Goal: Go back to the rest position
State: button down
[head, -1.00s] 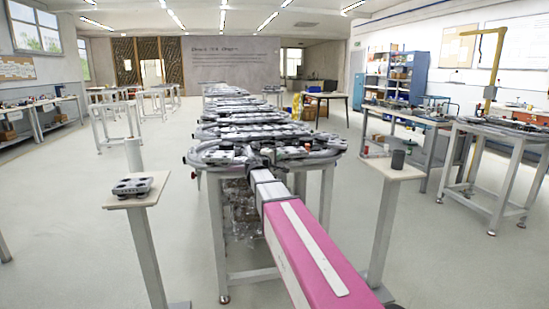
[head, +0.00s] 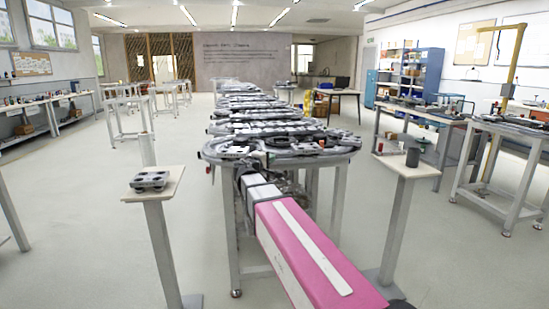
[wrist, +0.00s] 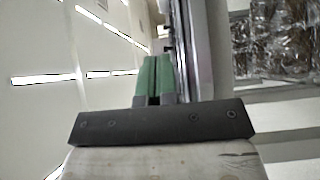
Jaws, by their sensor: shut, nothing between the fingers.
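My gripper (wrist: 154,62) shows in the wrist view as two green fingers close together beyond a dark crossbar, with nothing seen between them. In the head view my pink and grey arm reaches forward to the near end of the ring track table (head: 282,160), and the gripper itself cannot be made out there. In the wrist view a long grey edge (wrist: 204,50) runs close beside the fingers on the right. I cannot tell whether they touch it.
A left stand (head: 158,197) holds a dark puck-like carrier (head: 150,181). More track tables (head: 265,105) run behind. Clear plastic wrapping (wrist: 280,40) shows at upper right in the wrist view.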

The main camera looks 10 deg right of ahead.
jog(key=s+d+f+m+g+y, duration=0.25)
jog(key=s+f, duration=0.25)
jog(key=f, duration=0.5)
jog(key=s+d+f+m+g+y, duration=0.2)
jog(key=s+d+f+g, duration=0.15)
jog(key=s+f, duration=0.45)
jog(key=s+a+f+m+g+y, duration=0.2)
jog(key=s+f+g+y, duration=0.1)
jog(key=s+f, duration=0.4)
jog(key=s+a+f+m+g+y, duration=0.2)
jog(key=s+f+y, duration=0.3)
jog(key=f, duration=0.5)
jog(key=shift+s+a+f+g, duration=0.25)
jog(key=shift+s+f+g, duration=0.1)
jog(key=shift+s+g, duration=0.55)
